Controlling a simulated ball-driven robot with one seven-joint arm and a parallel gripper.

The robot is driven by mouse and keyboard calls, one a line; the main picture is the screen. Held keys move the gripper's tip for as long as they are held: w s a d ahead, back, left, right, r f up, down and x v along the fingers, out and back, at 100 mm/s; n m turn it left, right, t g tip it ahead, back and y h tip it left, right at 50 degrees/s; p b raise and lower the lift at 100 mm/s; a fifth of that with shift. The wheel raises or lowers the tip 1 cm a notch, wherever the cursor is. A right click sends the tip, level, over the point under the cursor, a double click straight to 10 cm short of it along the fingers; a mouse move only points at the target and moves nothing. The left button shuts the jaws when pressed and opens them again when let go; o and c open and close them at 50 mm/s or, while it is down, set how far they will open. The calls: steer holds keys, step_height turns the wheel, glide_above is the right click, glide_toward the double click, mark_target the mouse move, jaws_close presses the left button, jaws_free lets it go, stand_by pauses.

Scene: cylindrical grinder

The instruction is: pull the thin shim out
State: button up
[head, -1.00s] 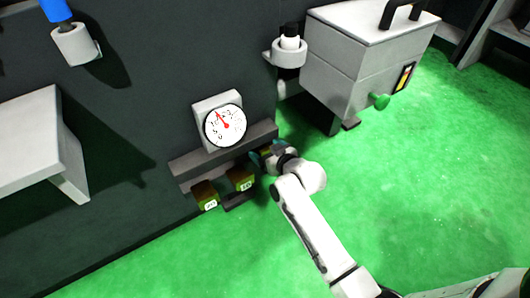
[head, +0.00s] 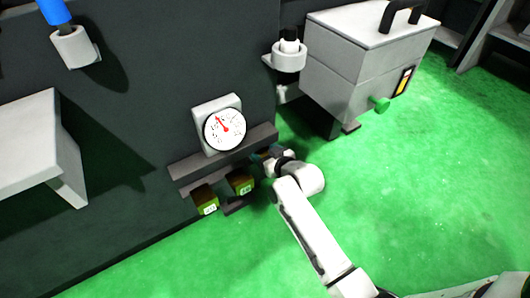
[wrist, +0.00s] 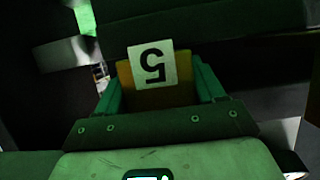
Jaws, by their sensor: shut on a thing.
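My gripper (head: 262,157) is at the right end of the dark ledge on the machine front, right of two labelled blocks. In the wrist view my gripper (wrist: 160,88) has its green fingers closed on either side of a yellow-brown shim (wrist: 124,76). The shim's white label reads 5, upside down. In the head view this shim is mostly hidden by my gripper. Beside it hang a block with a pale label (head: 240,184) and another labelled block (head: 205,202). I cannot tell whether the held shim still touches the ledge.
A round dial gauge (head: 225,129) with a red needle sits above the ledge (head: 190,170). A grey shelf (head: 35,145) juts out at left. The green floor (head: 430,170) is clear at right.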

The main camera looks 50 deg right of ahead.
steer(key=c, duration=0.4)
steer(key=s+p, duration=0.1)
steer(key=s, duration=0.1)
steer(key=s+a+p, duration=0.1)
steer(key=s+p, duration=0.1)
steer(key=shift+s+a+r, duration=0.1)
steer(key=shift+s+a, duration=0.05)
steer(key=shift+s, duration=0.1)
steer(key=shift+s+f+p, duration=0.2)
steer(key=shift+s+p, duration=0.1)
steer(key=shift+s, duration=0.1)
steer(key=o, duration=1.4)
steer(key=shift+a, duration=0.1)
steer(key=shift+o, duration=0.2)
steer(key=shift+r, duration=0.1)
steer(key=shift+s, duration=0.1)
steer(key=p+v, duration=0.4)
steer(key=v, duration=0.6)
steer(key=shift+s+r, duration=0.15)
steer(key=shift+s, duration=0.1)
steer(key=shift+a, duration=0.1)
